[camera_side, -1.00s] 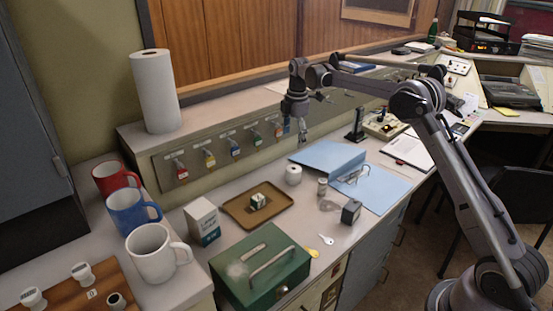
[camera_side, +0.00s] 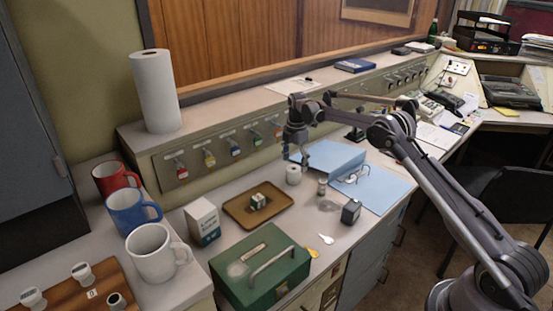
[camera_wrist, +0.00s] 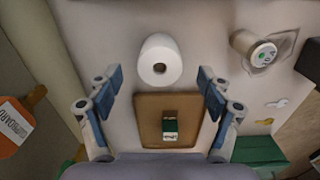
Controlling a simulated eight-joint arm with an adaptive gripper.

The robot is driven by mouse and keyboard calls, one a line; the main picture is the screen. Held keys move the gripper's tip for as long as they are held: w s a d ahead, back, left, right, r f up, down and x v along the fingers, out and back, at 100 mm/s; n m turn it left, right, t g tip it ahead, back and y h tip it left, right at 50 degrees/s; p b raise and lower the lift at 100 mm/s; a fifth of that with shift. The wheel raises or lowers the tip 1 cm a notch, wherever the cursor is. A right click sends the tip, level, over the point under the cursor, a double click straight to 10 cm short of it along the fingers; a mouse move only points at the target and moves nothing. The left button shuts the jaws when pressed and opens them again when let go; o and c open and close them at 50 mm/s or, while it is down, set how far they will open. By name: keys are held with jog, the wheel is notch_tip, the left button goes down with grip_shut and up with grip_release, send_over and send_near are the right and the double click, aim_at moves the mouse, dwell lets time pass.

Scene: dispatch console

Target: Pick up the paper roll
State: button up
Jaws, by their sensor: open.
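The paper roll (camera_side: 293,176) is a small white roll standing upright on the desk, between the brown tray and the blue folder. In the wrist view the paper roll (camera_wrist: 160,52) shows its dark core hole, at upper centre. My gripper (camera_side: 298,153) hangs just above the roll in the side view, its fingers close to the roll's top. In the wrist view my gripper (camera_wrist: 159,80) is open, with blue-padded fingers spread wide on either side of the line to the roll. Nothing is between them.
The brown tray (camera_side: 235,208) holds a small green-and-white box (camera_side: 258,201). A small cylinder (camera_side: 322,188) and a dark box (camera_side: 351,212) stand to the right. A green cash box (camera_side: 240,285) is in front. A tall towel roll (camera_side: 156,92) stands on the back ledge.

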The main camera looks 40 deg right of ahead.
aim_at(294, 168)
notch_tip(294, 168, down, 5)
jog(key=shift+a, duration=0.15)
jog(key=c, duration=1.3)
